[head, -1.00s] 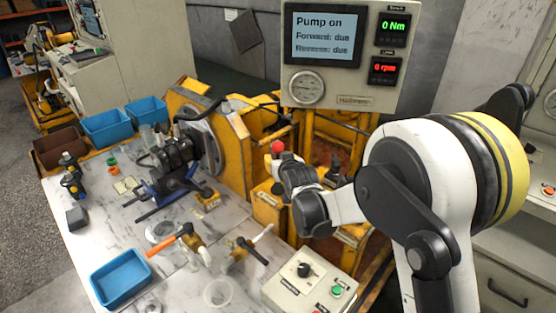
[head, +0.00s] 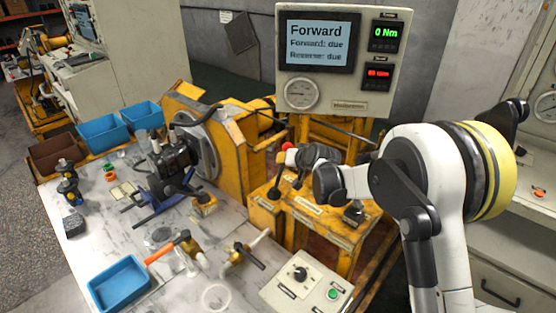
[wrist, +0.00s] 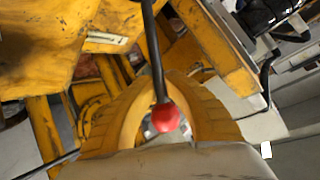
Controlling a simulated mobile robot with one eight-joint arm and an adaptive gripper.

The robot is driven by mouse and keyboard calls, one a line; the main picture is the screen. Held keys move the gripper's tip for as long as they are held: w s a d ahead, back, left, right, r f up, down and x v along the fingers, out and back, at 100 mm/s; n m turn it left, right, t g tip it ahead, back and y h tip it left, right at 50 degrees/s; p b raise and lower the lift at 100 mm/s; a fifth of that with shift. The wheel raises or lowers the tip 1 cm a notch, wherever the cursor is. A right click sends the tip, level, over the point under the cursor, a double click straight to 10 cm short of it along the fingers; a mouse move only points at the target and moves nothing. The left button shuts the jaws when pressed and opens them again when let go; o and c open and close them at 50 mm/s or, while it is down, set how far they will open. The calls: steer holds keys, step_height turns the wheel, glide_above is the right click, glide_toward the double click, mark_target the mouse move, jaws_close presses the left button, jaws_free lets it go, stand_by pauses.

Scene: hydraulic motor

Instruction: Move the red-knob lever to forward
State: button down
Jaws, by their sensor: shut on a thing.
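The red knob (head: 287,147) of the lever shows at the tip of my gripper (head: 297,155), above the yellow stand. In the wrist view the red knob (wrist: 164,117) sits on a black rod (wrist: 154,50), just beyond a pale edge at the bottom. My gripper is shut on the red-knob lever; its fingertips partly hide the rod in the head view. The screen (head: 319,42) reads "Forward" on top, with "Forward: due" and "Reverse: due" below. The green readout (head: 386,37) shows 0 Nm; the red readout (head: 377,76) is too blurred to read.
The yellow stand (head: 330,228) bears another dark lever or knob (head: 354,212) right of the red one. A control box (head: 306,285) stands in front. The yellow motor housing (head: 238,150) is close on the left. A blue tray (head: 120,285) lies on the bench.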

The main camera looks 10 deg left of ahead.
steer(key=shift+w+f, duration=0.1)
steer(key=shift+w, duration=0.05)
steer(key=c, duration=1.4)
jaws_free()
steer(key=shift+d, duration=0.1)
steer(key=shift+c, duration=0.2)
steer(key=v, duration=1.2)
steer(key=shift+w+d, duration=0.1)
